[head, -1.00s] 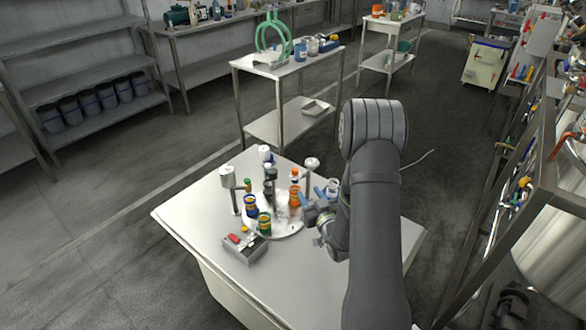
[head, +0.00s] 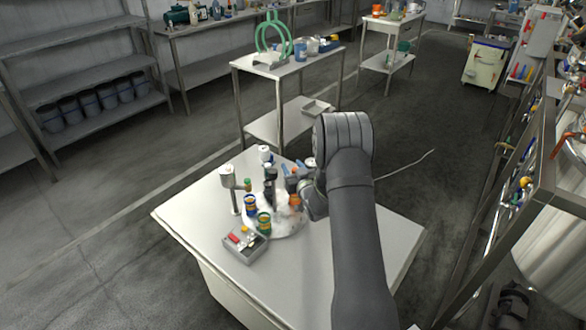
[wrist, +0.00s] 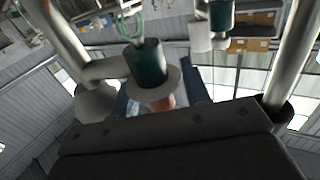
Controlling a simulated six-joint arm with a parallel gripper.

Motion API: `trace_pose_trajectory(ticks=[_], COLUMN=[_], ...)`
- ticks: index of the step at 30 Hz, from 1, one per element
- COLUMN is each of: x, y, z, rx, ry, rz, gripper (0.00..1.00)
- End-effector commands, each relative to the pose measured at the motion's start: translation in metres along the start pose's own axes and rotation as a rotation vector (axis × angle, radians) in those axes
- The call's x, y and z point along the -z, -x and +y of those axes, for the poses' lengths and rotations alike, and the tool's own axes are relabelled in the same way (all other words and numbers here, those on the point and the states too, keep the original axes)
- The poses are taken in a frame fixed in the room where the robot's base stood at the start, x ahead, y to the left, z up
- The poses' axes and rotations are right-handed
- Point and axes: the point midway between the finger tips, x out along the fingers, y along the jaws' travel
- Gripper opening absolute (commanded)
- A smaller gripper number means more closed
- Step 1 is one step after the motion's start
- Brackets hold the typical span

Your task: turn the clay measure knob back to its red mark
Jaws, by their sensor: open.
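My gripper (head: 292,169) is over the far right part of the cluster on the white table, its blue fingertips apart and nothing seen between them. Just below it in the head view is an orange vessel (head: 294,200), partly blurred. In the wrist view a dark teal cylinder (wrist: 147,62) with a pale grey collar (wrist: 153,93) hangs close ahead, and a small clay-coloured piece (wrist: 164,103) shows under the collar. I cannot tell whether this piece is the clay measure knob. No red mark can be made out, and my gripper's dark body hides the lower wrist view.
A round pale plate (head: 287,230) bears blue and green vessels (head: 264,222). A grey box (head: 245,246) with red and yellow pieces is at the front left. The white table's (head: 310,275) front is clear.

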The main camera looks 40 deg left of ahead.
Motion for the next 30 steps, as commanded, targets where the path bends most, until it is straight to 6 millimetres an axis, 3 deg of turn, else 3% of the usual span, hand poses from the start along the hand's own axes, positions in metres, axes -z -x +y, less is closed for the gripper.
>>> trace_pose_trajectory(ticks=[5,9,12,19,30], x=[0.0,0.0001,0.0001,0.0005,0.0015], y=[0.0002,0.0003,0.0003,0.0,-0.0004], z=[-0.0001,-0.0001,-0.0001,-0.0001,-0.0041], rx=[0.0,0.0,0.0,0.035,0.23], ry=[0.0,0.0,0.0,0.0,0.001], rz=[0.0,0.0,0.0,0.003,0.005], gripper=[0.42,0.15,0.0,0.0,0.0])
